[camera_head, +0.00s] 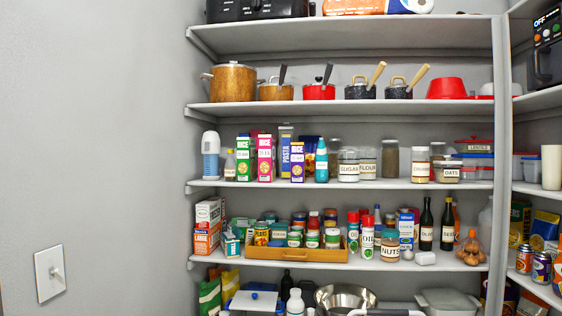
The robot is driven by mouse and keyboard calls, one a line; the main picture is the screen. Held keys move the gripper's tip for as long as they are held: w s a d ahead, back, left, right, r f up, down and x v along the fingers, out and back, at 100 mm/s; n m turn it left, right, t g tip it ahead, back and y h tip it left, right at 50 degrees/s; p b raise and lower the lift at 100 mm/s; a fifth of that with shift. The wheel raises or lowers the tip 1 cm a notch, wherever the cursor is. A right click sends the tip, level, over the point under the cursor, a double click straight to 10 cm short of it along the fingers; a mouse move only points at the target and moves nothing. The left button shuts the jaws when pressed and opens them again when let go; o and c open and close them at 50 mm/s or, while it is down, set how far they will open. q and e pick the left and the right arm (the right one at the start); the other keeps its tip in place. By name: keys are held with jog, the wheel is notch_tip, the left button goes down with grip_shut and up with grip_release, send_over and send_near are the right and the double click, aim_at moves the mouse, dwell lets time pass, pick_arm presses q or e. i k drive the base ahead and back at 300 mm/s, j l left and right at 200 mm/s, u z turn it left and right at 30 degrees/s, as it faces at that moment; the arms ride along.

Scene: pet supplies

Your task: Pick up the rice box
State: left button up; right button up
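Several cartons stand upright on the middle shelf, left of its center. A green and white box (243,158) has a label that appears to read RICE. A pink and white box (265,158) just right of it has a similar label. A smaller purple and white box (297,162) stands further right, its label too small to read surely. A tall blue pasta box (285,150) stands between the pink and purple boxes, set further back. Neither of my grippers can be made out in the head view.
A small jar (230,165) and a white-blue bottle (210,155) stand left of the green box. A turquoise bottle (321,160) and a sugar jar (348,164) stand right. Pots, including a copper one (233,83), line the shelf above. A wooden tray (290,253) sits below.

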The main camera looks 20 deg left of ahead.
aim_at(246, 159)
jog(key=i+j+z, duration=0.35)
jog(key=i+j, duration=0.15)
jog(key=j, duration=0.15)
jog(key=i+j, duration=0.2)
jog(key=j, duration=0.15)
jog(key=i+j+z, duration=0.1)
jog(key=i+j, duration=0.15)
jog(key=j, duration=0.1)
